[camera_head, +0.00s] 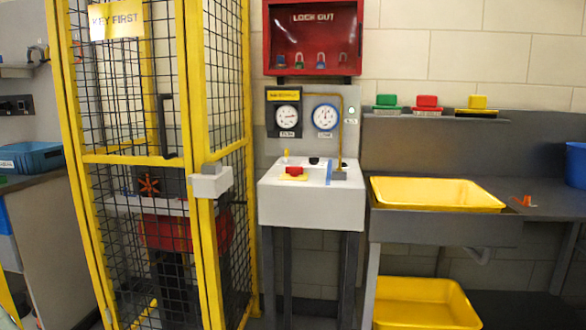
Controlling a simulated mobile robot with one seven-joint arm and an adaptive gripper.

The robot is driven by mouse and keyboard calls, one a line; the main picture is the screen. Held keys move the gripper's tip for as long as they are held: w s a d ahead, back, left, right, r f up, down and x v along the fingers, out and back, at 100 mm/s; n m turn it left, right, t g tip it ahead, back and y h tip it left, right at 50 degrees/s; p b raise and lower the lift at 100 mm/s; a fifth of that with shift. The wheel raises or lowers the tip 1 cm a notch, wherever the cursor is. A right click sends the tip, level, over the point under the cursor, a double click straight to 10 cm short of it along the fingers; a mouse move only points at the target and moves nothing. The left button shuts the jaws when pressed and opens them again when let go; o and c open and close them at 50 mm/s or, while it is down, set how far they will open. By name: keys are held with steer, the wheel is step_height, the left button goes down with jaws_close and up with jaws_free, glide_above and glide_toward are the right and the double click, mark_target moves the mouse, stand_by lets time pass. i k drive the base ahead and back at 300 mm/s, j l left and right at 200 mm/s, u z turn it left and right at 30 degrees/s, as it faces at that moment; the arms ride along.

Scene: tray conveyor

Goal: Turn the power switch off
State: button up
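A red knob (294,171) on a yellow plate sits on top of the white control box (306,206), right of the cage. It looks like a rotary power switch, but its label and position are too small to read. A small black knob (314,161) and a thin yellow upright piece (286,155) stand behind it on the same top. A grey block (339,176) with a yellow pipe rising from it is at the right edge. My gripper is not in view.
A yellow mesh cage (190,100) with a "KEY FIRST" sign stands left of the box. Two gauges (288,117) and a red lockout cabinet (313,38) hang behind it. A yellow tray (436,194) lies on the bench at right. The air above the box's front is clear.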

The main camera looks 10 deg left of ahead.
mark_target(294, 170)
steer(key=i+j+z, duration=0.15)
steer(key=i, duration=0.2)
steer(key=i+z, duration=0.15)
steer(key=i, duration=0.2)
steer(key=i+z, duration=0.1)
steer(key=i, duration=0.5)
steer(key=i+j, duration=0.15)
steer(key=i, duration=0.5)
steer(key=z, duration=0.05)
